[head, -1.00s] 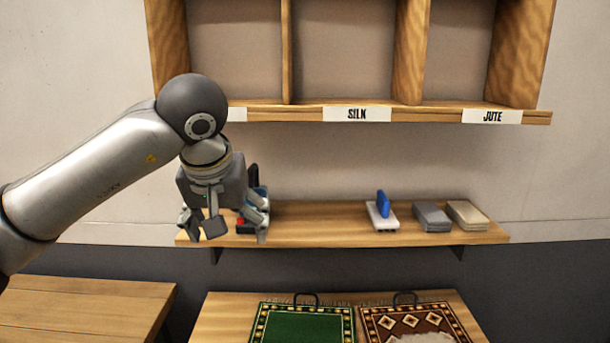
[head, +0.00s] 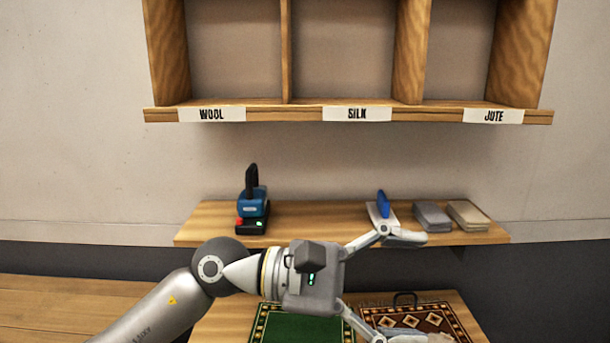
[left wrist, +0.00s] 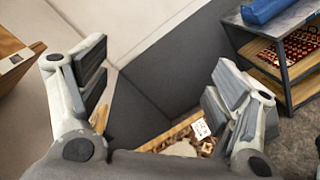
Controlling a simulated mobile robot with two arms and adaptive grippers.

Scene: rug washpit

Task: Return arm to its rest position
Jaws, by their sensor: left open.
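My left gripper (head: 398,287) is in the lower middle of the head view, pointing right with its fingers spread wide. It is open and empty, in front of the small shelf (head: 310,222) and over the table with the rugs. In the left wrist view my left gripper (left wrist: 162,90) shows both fingers far apart, with only wall, dark panel and part of a brown patterned rug seen between them. The upper finger covers the front of the small shelf near a blue item (head: 383,203) on a white base. My right gripper is in neither view.
A blue tool (head: 253,200) stands on a black base at the shelf's left; grey blocks (head: 432,215) and beige blocks (head: 468,214) are at its right. A green rug (head: 285,325) and brown rug (head: 440,312) lie below. Cubbies (head: 345,114) hang above; a rack (left wrist: 285,75) stands right in the wrist view.

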